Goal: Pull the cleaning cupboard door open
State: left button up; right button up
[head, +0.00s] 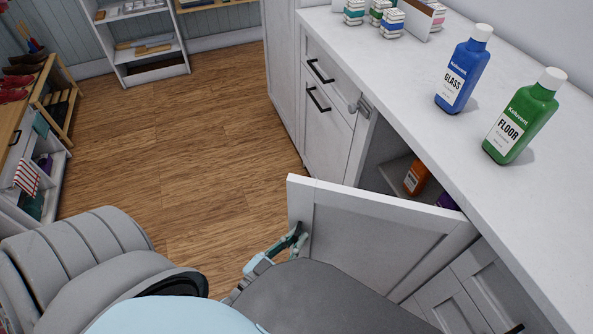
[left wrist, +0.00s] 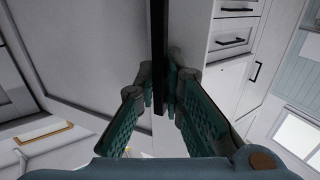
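The white cleaning cupboard door (head: 385,243) stands well open, swung out from the counter front, with its panelled face towards me. Its dark handle (left wrist: 160,50) runs as an upright bar between the fingers of my left gripper (left wrist: 161,88) in the left wrist view. The fingers are closed in on both sides of the bar. In the head view my left gripper (head: 290,240) is at the door's free edge side, partly hidden by my own arm. The cupboard inside (head: 392,174) shows behind the door, with an orange bottle (head: 416,178) and a purple item (head: 447,202). My right gripper is not in view.
A blue GLASS bottle (head: 462,75) and a green FLOOR bottle (head: 522,120) stand on the white counter (head: 420,112). Drawers with dark handles (head: 318,98) are beyond the opening. The wooden floor (head: 190,150) left of the door is clear. A low shelf (head: 35,180) stands far left.

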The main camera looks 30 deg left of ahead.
pick_arm(q)
jog(key=o, duration=0.4)
jog(key=s+a, duration=0.1)
jog(key=s, duration=1.1)
